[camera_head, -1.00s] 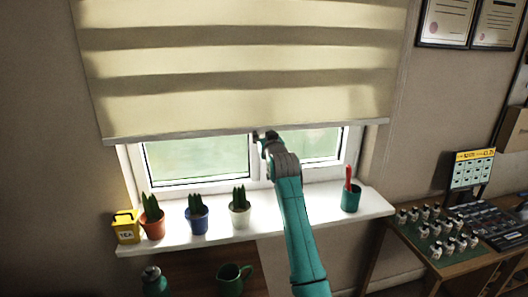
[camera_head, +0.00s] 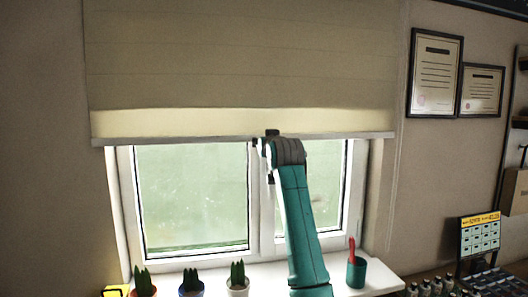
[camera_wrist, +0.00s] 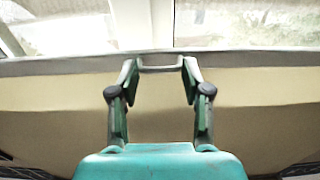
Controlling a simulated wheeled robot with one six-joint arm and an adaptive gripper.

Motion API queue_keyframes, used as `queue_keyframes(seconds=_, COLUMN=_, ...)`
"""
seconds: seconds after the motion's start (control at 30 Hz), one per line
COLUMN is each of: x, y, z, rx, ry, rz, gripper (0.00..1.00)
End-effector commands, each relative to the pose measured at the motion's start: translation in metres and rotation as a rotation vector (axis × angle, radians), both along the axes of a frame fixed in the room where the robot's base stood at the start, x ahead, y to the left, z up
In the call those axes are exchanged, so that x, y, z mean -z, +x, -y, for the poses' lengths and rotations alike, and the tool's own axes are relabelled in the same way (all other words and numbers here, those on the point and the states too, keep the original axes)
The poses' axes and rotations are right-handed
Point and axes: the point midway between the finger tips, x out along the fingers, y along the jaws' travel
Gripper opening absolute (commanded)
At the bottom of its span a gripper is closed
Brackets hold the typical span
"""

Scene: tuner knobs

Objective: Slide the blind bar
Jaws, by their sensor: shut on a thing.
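The blind (camera_head: 240,65) hangs over the upper part of the window, with a pale strip along its lower edge. The blind bar (camera_head: 170,141) runs level along that edge, above the open glass. In the wrist view, the bar (camera_wrist: 60,64) crosses the picture with a small handle (camera_wrist: 160,68) at its middle. My gripper (camera_head: 266,138) is at the bar's middle, and in the wrist view my gripper (camera_wrist: 160,65) has one fingertip at each end of the handle, shut on it. The exact contact is too small to tell.
The window (camera_head: 195,190) shows below the bar. On the sill (camera_head: 330,272) stand potted plants (camera_head: 190,280) and a green cup (camera_head: 356,272) with a red item. Framed certificates (camera_head: 435,75) hang at the right, above a calendar display (camera_head: 480,238).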

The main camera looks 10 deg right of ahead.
Motion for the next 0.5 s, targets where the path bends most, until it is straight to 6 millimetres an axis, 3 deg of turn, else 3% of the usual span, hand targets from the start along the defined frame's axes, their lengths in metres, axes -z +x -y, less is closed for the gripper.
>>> queue_keyframes(seconds=0.03, x=0.0016, y=0.0010, z=0.0089, rx=0.014, ry=-0.004, rz=-0.004, gripper=0.00)
queue_keyframes(seconds=0.3, x=0.0021, y=0.0012, z=0.0089, rx=0.014, ry=-0.005, rz=-0.005, gripper=0.00)
queue_keyframes(seconds=0.33, x=0.0022, y=0.0012, z=0.0089, rx=0.014, ry=-0.005, rz=-0.005, gripper=0.50)
queue_keyframes(seconds=0.4, x=0.0023, y=0.0012, z=0.0089, rx=0.013, ry=-0.004, rz=-0.005, gripper=0.63)
queue_keyframes(seconds=0.5, x=0.0018, y=0.0009, z=0.0078, rx=0.012, ry=-0.004, rz=-0.004, gripper=0.63)
